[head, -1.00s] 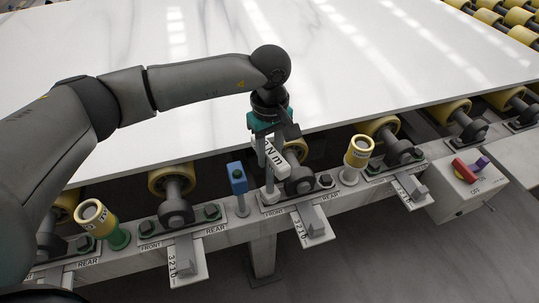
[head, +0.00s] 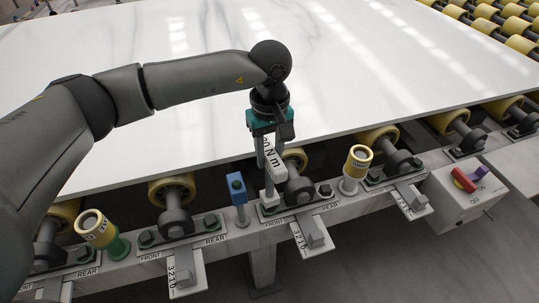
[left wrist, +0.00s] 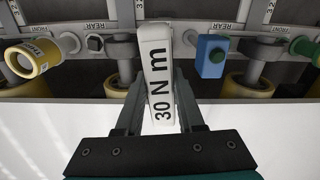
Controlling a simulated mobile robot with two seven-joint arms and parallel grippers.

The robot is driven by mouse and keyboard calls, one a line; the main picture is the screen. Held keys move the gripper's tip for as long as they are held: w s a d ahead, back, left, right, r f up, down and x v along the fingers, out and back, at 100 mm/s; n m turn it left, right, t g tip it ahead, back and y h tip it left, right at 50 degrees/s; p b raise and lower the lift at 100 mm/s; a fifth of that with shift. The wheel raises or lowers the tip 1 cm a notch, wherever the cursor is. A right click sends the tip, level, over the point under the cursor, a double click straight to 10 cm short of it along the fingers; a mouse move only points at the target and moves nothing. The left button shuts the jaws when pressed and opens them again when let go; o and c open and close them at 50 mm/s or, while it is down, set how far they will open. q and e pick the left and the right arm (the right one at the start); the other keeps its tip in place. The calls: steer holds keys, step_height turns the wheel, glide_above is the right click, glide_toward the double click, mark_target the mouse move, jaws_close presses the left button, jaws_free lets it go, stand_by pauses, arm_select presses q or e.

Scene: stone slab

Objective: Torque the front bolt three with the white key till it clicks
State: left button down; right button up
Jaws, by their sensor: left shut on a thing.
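The white key (head: 273,158), marked 30 N m, stands over the third bearing block (head: 300,204). My left gripper (head: 267,150) is shut on it from above. The key's lower end (head: 268,196) is at the block's front bolt, which it hides; I cannot tell how fully it is seated. The block's rear bolt (head: 325,190) shows bare. In the left wrist view the key (left wrist: 160,70) stands between my gripper's fingers (left wrist: 157,95). My right gripper is not in view.
A blue key (head: 237,189) stands close on the left. Yellow-headed keys stand at left (head: 97,228), with a green foot, and right (head: 357,164). The white slab (head: 200,70) lies just behind the rail. A switch box (head: 464,196) is at right.

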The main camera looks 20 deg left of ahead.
arm_select(q)
steer(key=shift+r, duration=0.3)
